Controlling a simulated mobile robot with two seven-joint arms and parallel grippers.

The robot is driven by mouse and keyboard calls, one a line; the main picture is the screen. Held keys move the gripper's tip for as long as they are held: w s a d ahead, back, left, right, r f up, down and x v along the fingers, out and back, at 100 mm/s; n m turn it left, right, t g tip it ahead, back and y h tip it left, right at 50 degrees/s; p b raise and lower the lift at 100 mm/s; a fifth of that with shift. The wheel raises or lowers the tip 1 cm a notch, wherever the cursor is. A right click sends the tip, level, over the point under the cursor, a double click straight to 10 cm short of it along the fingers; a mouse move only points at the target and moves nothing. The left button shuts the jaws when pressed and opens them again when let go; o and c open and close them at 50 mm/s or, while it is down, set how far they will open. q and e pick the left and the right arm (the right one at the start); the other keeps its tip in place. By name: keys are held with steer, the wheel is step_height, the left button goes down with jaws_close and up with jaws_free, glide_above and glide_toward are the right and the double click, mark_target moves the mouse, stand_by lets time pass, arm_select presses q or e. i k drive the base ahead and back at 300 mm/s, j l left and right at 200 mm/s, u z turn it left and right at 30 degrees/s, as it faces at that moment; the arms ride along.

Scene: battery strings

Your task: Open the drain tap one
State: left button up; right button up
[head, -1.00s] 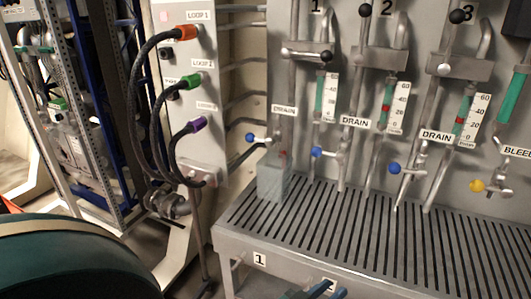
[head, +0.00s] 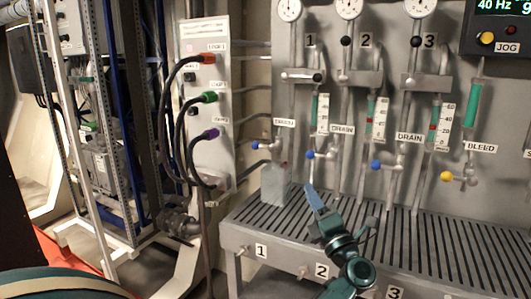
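Drain tap one has a blue knob (head: 256,145) on a short lever at the left of the row, below the "1" column and beside a DRAIN label. The lever points left, roughly level. A translucent grey container (head: 274,185) stands on the slatted grate (head: 400,222) under this tap. I see nothing held.
Drain taps two (head: 310,155) and three (head: 375,165) have blue knobs to the right. A yellow bleed knob (head: 446,176) is farther right. A box with orange, green and purple cable plugs (head: 207,97) stands left of the panel. Space before the panel is open.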

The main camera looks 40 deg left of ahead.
mark_target(256, 145)
steer(key=i+j, duration=0.15)
steer(key=j, duration=0.25)
steer(key=i+j, duration=0.15)
steer(key=j, duration=0.25)
steer(key=i+j, duration=0.15)
steer(key=j, duration=0.25)
